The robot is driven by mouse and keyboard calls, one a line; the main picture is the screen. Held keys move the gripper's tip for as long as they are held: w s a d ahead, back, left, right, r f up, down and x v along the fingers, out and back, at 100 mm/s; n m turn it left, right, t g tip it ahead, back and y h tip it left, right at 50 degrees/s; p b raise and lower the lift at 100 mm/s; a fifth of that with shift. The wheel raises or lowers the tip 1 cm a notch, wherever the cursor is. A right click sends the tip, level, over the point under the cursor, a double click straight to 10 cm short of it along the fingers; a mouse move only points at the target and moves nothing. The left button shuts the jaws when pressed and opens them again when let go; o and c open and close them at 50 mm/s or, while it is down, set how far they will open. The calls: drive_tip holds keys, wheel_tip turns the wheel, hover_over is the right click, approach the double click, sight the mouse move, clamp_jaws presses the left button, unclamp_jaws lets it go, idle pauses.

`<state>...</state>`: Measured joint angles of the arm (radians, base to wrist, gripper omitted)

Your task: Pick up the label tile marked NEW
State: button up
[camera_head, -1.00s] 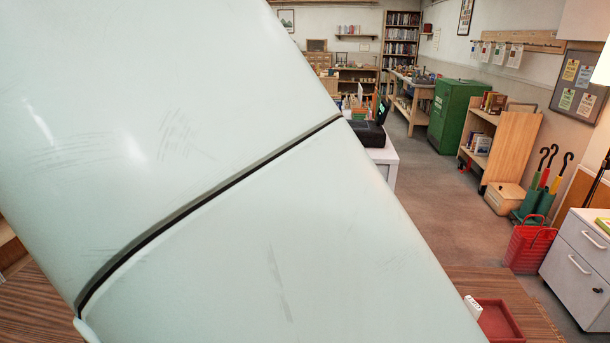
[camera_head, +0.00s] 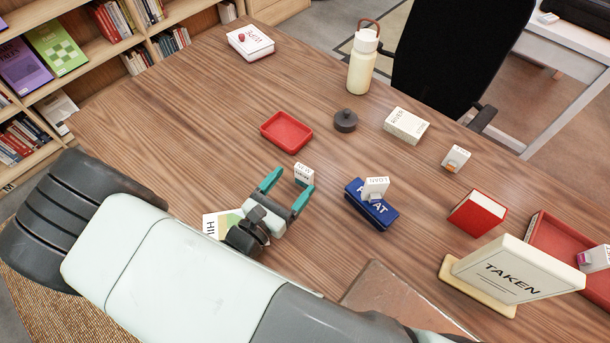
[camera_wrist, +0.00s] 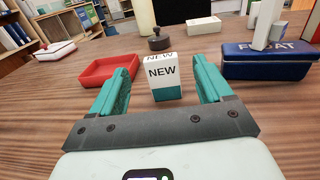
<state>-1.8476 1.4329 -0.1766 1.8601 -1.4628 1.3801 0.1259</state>
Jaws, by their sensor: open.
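The label tile marked NEW (camera_wrist: 163,76) stands upright on the wooden table, white with a teal lower band. It shows in the head view as a small white block (camera_head: 304,174). My gripper (camera_head: 288,182) is open, with teal fingers spread. In the wrist view the tile stands between and slightly beyond the fingertips of my gripper (camera_wrist: 164,80), with gaps on both sides. I cannot tell whether the tile is partly between the fingers in depth.
A red tray (camera_head: 287,132) lies just beyond the gripper. A blue box (camera_head: 372,205) with a white tile on it stands to the right. A dark round weight (camera_head: 345,121), a white box (camera_head: 406,125) and a TAKEN sign (camera_head: 515,272) also stand on the table (camera_head: 215,115).

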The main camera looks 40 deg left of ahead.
sight(302, 176)
drive_tip(key=shift+f, duration=0.85)
drive_tip(key=w, duration=0.7)
drive_tip(key=shift+w+a, duration=0.25)
drive_tip(key=shift+a, duration=0.15)
